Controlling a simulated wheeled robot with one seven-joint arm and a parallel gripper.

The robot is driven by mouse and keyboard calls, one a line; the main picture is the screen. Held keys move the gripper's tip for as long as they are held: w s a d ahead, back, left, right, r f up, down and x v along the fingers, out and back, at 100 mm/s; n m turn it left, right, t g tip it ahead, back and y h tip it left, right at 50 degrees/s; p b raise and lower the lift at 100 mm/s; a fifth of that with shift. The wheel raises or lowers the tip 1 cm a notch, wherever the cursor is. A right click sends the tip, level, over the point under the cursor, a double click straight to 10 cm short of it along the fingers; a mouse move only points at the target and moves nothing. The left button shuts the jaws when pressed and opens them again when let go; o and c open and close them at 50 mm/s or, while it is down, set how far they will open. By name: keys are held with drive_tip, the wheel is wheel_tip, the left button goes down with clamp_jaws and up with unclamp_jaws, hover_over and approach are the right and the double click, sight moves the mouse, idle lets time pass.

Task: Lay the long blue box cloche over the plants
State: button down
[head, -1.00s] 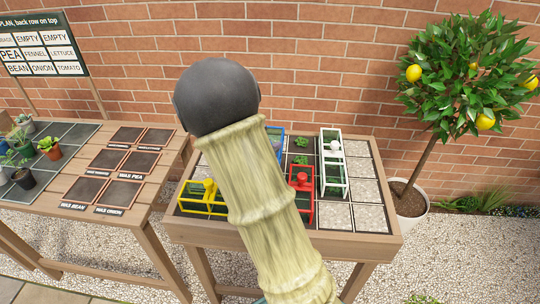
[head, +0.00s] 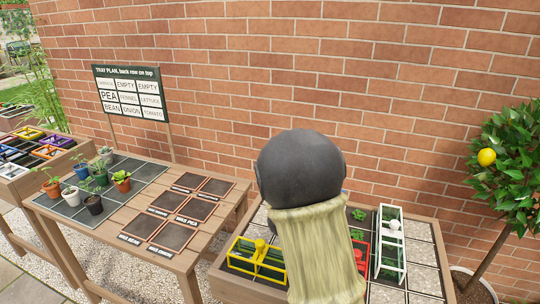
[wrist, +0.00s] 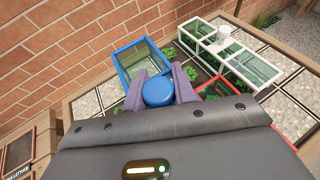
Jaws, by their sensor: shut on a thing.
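The blue box cloche (wrist: 143,55) shows in the wrist view as a blue-edged clear box with a round blue knob. My gripper (wrist: 158,90) has its purple fingers on either side of that knob and is shut on it. Small green plants (wrist: 186,71) show just right of the blue cloche. In the head view, plants (head: 359,214) stand between my arm and the white cloche. My arm hides my gripper and most of the blue cloche there. I cannot tell whether the cloche rests on the bed or is lifted.
On the bed, a white cloche (head: 390,245) stands right, a red one (head: 360,256) is partly hidden, and a yellow one (head: 258,259) stands left. Bare pale squares (head: 418,253) lie at the right. Left is a table with potted plants (head: 93,204). A brick wall (head: 300,70) stands behind.

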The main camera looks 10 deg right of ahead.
drive_tip(key=shift+r+p, duration=2.25)
drive_tip(key=shift+r, duration=1.35)
drive_tip(key=shift+f, duration=0.1)
